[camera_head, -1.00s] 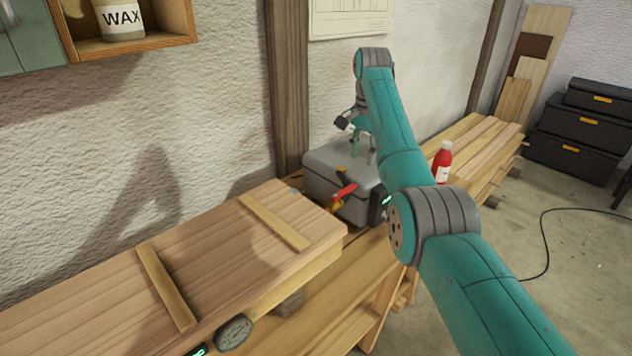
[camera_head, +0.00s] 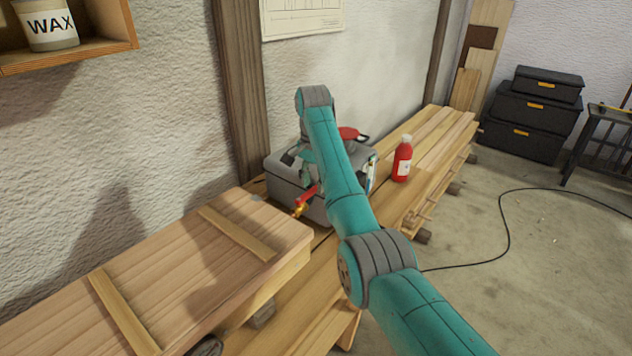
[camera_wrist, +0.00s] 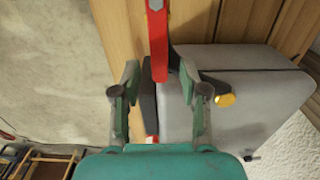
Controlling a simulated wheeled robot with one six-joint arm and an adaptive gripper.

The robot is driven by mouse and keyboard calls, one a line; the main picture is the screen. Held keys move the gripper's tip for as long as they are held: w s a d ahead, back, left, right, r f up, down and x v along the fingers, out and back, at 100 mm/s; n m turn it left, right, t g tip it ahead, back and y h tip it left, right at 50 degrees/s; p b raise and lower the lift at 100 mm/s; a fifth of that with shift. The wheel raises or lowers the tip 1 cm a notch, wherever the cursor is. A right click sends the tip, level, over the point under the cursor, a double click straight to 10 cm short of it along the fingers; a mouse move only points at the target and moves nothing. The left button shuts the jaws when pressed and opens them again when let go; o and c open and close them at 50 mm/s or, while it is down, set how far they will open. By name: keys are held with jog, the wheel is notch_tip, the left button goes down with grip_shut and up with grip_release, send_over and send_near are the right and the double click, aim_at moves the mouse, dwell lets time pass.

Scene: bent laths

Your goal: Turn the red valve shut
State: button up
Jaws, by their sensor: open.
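The red valve handle (camera_head: 307,195) shows in the head view as a red lever with a yellowish fitting at the front left of a grey box (camera_head: 284,181). In the wrist view the red lever (camera_wrist: 159,48) runs down from the top edge to between the fingertips of my gripper (camera_wrist: 160,80). My gripper is open, one finger on each side of the lever's near end. I cannot tell whether either finger touches it. In the head view my arm hides much of the gripper and part of the box.
A red bottle (camera_head: 402,160) stands right of the box on the wooden bench (camera_head: 440,135). A red item (camera_head: 348,133) shows over the box. A wide stack of boards (camera_head: 180,265) with cross-strips fills the bench at left. Black cases (camera_head: 530,110) stand at the back right.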

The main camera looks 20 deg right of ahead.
jog(key=shift+f, duration=0.35)
grip_shut()
jog(key=shift+a, duration=0.15)
